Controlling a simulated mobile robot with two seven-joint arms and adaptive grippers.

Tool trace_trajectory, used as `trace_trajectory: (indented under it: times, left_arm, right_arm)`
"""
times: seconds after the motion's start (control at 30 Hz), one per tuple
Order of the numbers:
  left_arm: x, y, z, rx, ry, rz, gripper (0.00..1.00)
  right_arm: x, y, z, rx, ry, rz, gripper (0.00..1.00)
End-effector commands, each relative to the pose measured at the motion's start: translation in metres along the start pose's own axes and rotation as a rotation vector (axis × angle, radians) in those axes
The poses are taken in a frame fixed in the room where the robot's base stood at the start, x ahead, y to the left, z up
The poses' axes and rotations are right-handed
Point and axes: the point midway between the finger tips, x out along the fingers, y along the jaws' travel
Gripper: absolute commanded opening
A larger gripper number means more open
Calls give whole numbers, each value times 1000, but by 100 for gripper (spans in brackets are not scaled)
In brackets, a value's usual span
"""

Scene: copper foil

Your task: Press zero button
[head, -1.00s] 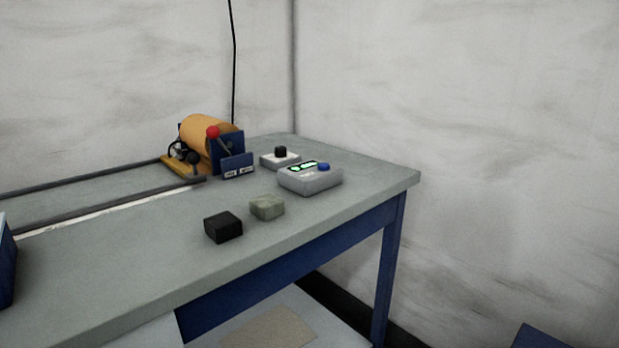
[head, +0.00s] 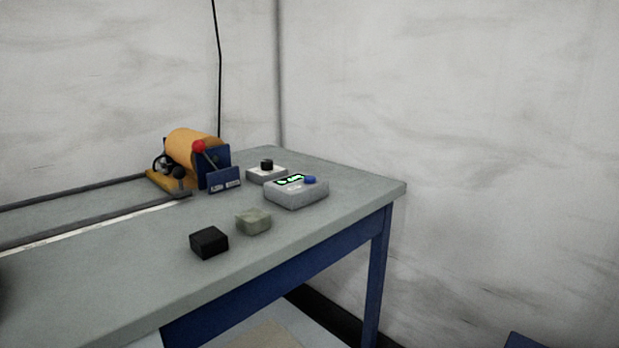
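A grey box (head: 297,197) with a lit green display (head: 290,180) and a round blue button (head: 309,180) on top sits near the right end of the workbench. Any lettering on it is too small to read, so I cannot tell which control is the zero button. Just behind it to the left is a smaller white box (head: 267,174) with a black knob (head: 267,164) on top. Neither of my grippers shows in the head view.
The grey-topped workbench (head: 120,285) has blue legs. A black block (head: 209,242) and a grey-green block (head: 254,221) lie in front of the grey box. An orange-cylinder machine (head: 192,150) with a red-knobbed lever stands behind left. The bench's front left is mostly clear.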

Motion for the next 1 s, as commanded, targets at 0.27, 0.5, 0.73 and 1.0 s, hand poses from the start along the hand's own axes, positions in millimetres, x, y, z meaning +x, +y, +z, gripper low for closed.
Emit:
trace_trajectory:
  times: [0.27, 0.5, 0.73, 1.0]
  left_arm:
    - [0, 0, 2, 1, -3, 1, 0]
    - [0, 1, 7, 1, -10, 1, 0]
    - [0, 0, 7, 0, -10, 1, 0]
    - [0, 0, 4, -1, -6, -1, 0]
  right_arm:
    - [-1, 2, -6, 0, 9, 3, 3]
    - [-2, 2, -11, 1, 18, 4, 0]
    - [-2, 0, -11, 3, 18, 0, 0]
    - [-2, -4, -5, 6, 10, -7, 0]
